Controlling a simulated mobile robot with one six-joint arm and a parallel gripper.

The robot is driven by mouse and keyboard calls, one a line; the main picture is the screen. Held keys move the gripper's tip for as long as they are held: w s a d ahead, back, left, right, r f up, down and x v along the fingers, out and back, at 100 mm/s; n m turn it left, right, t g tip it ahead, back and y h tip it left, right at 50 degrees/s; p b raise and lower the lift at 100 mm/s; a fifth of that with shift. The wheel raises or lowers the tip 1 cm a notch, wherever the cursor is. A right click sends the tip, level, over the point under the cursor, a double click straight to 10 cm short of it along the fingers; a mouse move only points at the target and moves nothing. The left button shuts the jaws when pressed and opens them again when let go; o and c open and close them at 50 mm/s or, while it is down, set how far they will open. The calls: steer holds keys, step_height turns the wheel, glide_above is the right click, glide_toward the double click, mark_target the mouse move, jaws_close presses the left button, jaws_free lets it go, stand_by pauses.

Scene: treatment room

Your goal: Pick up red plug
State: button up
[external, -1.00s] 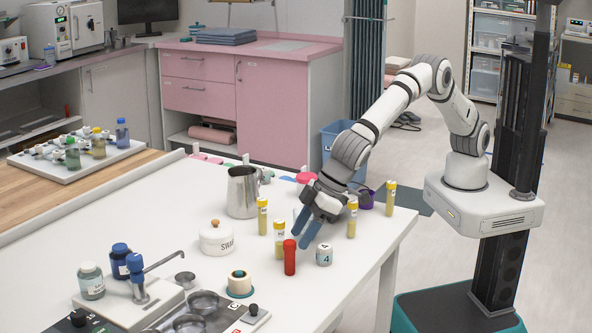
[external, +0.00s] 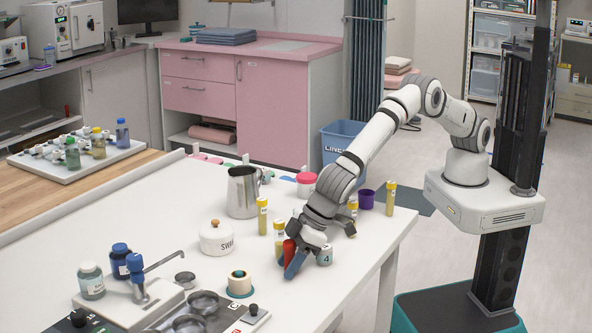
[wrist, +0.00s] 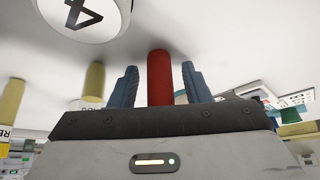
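The red plug (external: 290,248) is an upright red cylinder on the white table. My gripper (external: 292,264) is low over the table with its blue fingers at the plug, hiding part of it. In the wrist view, the red plug (wrist: 160,78) stands between the two blue fingers of my gripper (wrist: 160,68). A narrow gap shows on each side, so the fingers are open around it and do not appear to touch it.
A white round block marked 4 (external: 325,255) stands close to the right of my gripper. Yellow-capped tubes stand nearby, one (external: 279,236) just behind the plug and another (external: 262,217) farther left. A lidded white pot (external: 216,238) and steel jug (external: 243,192) stand left.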

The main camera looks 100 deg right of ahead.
jaws_close()
stand_by(0.3)
steer(key=shift+r, duration=0.1)
